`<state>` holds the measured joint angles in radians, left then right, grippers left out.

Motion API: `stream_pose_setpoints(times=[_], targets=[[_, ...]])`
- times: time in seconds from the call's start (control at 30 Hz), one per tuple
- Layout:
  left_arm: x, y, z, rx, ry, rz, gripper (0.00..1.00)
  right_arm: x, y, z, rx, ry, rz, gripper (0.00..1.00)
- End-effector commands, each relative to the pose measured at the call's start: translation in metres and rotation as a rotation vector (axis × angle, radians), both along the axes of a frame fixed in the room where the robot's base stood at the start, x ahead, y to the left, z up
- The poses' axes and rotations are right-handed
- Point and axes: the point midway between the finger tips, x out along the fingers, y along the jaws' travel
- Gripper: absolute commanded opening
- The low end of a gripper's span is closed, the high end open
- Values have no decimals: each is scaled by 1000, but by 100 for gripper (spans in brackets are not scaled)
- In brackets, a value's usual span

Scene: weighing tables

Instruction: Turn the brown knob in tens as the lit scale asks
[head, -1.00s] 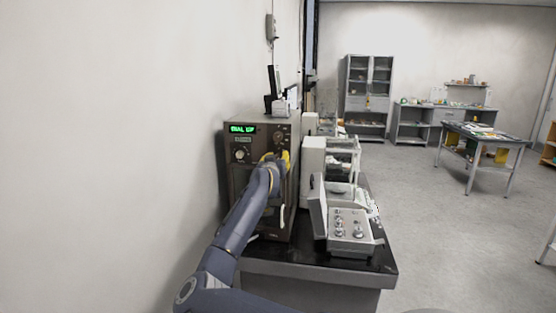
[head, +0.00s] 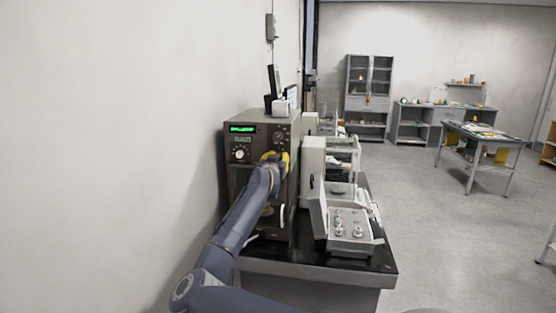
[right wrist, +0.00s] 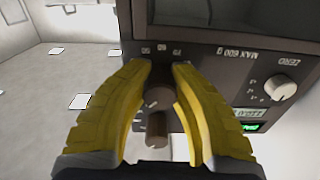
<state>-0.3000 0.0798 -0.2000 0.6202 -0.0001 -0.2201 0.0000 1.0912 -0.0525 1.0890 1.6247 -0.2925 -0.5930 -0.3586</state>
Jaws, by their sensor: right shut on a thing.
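The dark brown scale (head: 239,180) stands at the left end of the black-topped table. Its green lit display (head: 242,128) shows text or bars too small to read. The brown knob (right wrist: 157,108) shows in the right wrist view between the yellow fingers, with a small number scale beside it. My right gripper (head: 275,157) is at the upper right of the scale's front; in the right wrist view (right wrist: 164,70) its fingers are shut on the knob. The gripper hides the knob in the head view. My left gripper is in neither view.
A pale zero knob (head: 239,154) sits left of my gripper on the same panel. A grey control box (head: 350,230) and a white balance (head: 312,172) stand right of the scale. The wall is close on the left; floor is open at right.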

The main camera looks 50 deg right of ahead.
Motion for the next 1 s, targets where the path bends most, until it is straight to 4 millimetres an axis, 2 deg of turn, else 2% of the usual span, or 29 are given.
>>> stream_pose_setpoints(times=[0.5,1.0], targets=[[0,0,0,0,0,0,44,-1,0,3,137,-249,-1,0],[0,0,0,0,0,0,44,-1,-1,4,156,-287,-1,0]])
